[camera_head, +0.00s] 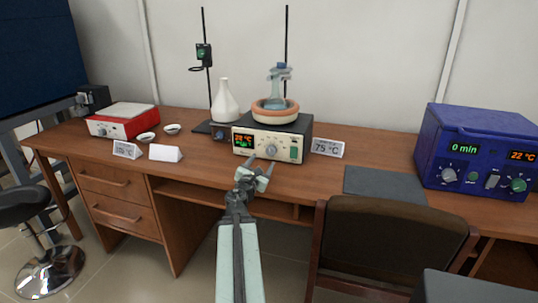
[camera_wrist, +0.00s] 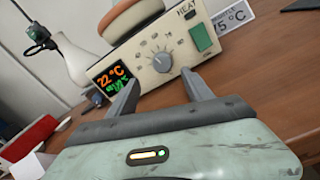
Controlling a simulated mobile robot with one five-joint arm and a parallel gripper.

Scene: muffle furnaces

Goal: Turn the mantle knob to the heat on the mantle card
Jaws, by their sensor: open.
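The heating mantle (camera_head: 271,141) is a cream and dark box with a terracotta-coloured ring (camera_head: 275,110) on top. Its front has a lit display (camera_head: 244,141) reading 22 °C in the wrist view, a grey knob (camera_wrist: 162,62) with a dial around it, and a green switch (camera_wrist: 202,37). The mantle card (camera_head: 327,148) stands right of the mantle and reads 75 °C. My gripper (camera_head: 255,172) is open and empty in front of the mantle. In the wrist view its two fingers (camera_wrist: 160,90) point toward the knob, which shows between the fingertips, apparently untouched.
A blue furnace (camera_head: 478,150) stands at the right, beside a dark mat (camera_head: 386,184). A red and white device (camera_head: 122,121), two small bowls (camera_head: 146,137) and two more cards (camera_head: 165,153) are at the left. A white flask (camera_head: 224,102) is behind. A chair (camera_head: 390,240) blocks the front right.

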